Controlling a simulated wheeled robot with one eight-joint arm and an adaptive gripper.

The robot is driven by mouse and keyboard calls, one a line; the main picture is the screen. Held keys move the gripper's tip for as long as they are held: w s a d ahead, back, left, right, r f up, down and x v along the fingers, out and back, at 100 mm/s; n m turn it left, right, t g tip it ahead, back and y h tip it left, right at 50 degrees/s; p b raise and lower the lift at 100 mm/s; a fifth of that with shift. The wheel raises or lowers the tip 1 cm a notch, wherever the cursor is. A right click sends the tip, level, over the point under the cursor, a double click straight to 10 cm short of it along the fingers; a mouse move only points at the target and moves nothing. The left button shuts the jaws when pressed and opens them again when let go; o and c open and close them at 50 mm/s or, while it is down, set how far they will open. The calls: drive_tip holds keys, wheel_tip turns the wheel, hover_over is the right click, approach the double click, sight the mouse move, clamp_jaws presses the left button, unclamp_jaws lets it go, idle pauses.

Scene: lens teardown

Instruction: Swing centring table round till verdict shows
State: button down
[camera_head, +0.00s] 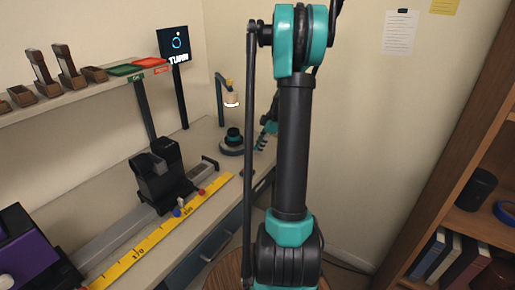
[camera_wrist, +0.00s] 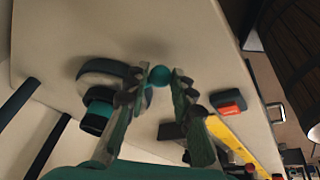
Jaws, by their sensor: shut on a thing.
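The centring table (camera_head: 232,148) is a dark round base on the desk near the wall, with a teal-and-black piece on top. In the wrist view the centring table (camera_wrist: 100,72) lies left of my fingers, with the teal-ringed piece (camera_wrist: 97,117) beside it. My gripper (camera_wrist: 160,78) is shut on a small teal ball knob (camera_wrist: 159,76) at the table's edge. In the head view my gripper (camera_head: 264,138) is right of the table, partly hidden by my arm. The screen (camera_head: 174,45) shows a ring mark and a word that looks like "TURN".
A lamp (camera_head: 230,98) stands over the table. A yellow ruler (camera_head: 150,240) and rail with a black carriage (camera_head: 162,178) lie to the left. A black block with a red top (camera_wrist: 230,106) is right of my fingers. A shelf holds green and red trays (camera_head: 135,67).

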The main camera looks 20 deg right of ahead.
drive_tip(key=shift+w+d+n, duration=0.4)
drive_tip(key=shift+w+n, duration=0.15)
drive_tip(key=shift+n, duration=0.05)
idle(0.3)
drive_tip(key=c, duration=1.3)
unclamp_jaws()
drive_tip(key=shift+d, duration=0.1)
drive_tip(key=v, duration=1.2)
drive_tip(key=shift+w, duration=0.25)
drive_tip(key=shift+d, duration=0.1)
